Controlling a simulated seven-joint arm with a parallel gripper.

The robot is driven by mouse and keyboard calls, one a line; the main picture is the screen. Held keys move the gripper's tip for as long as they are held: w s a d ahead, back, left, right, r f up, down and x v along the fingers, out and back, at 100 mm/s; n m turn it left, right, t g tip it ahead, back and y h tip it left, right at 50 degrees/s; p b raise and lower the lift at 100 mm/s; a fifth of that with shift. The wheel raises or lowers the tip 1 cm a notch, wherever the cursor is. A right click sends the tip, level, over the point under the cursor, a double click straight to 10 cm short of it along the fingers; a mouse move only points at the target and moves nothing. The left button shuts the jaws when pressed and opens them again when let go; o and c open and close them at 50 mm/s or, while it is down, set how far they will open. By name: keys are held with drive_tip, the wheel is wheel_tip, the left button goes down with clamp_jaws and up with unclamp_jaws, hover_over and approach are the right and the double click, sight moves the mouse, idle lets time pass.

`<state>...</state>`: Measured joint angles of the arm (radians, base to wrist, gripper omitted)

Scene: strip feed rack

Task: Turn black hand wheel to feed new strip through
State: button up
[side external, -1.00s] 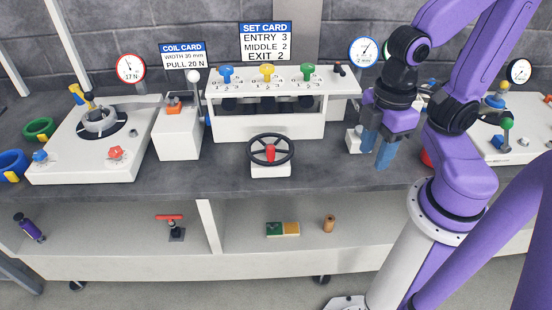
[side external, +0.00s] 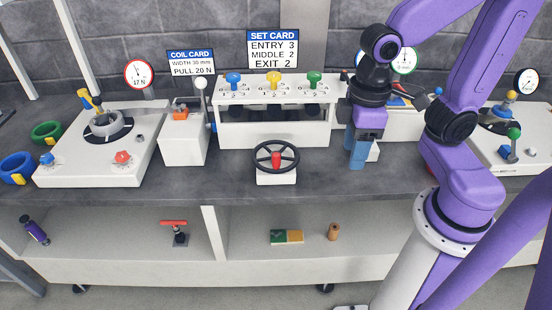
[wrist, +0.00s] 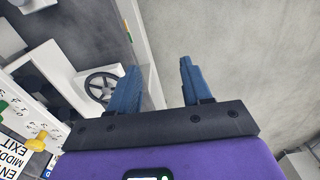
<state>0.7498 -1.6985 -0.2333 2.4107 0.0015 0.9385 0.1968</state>
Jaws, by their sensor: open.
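The black hand wheel (side external: 257,155) has spokes and a red piece (side external: 276,159) at its middle. It stands on a small white block in front of the roller rack (side external: 272,133) and also shows in the wrist view (wrist: 88,83), left of my fingers. My gripper (side external: 354,152) is right of the wheel, apart from it, with its blue fingers pointing down. In the wrist view, my gripper (wrist: 157,82) is open with nothing between the fingers. I cannot make out a strip in the rack; dark rollers show under its top.
Blue, yellow and green knobs top the rack, with a set card (side external: 273,48) behind. A white box with a ball-topped lever (side external: 201,83) stands left of it. The grey bench between wheel and gripper is clear.

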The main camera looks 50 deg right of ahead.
drive_tip(key=w+a+r+m, duration=0.1)
drive_tip(key=w+a+m, duration=0.1)
drive_tip(key=w+m, duration=0.8)
drive_tip(key=m, duration=0.8)
approach(276, 154)
wheel_tip(276, 154, down, 11)
drive_tip(key=shift+w+a+f, duration=0.1)
drive_tip(key=shift+f, duration=0.05)
clamp_jaws()
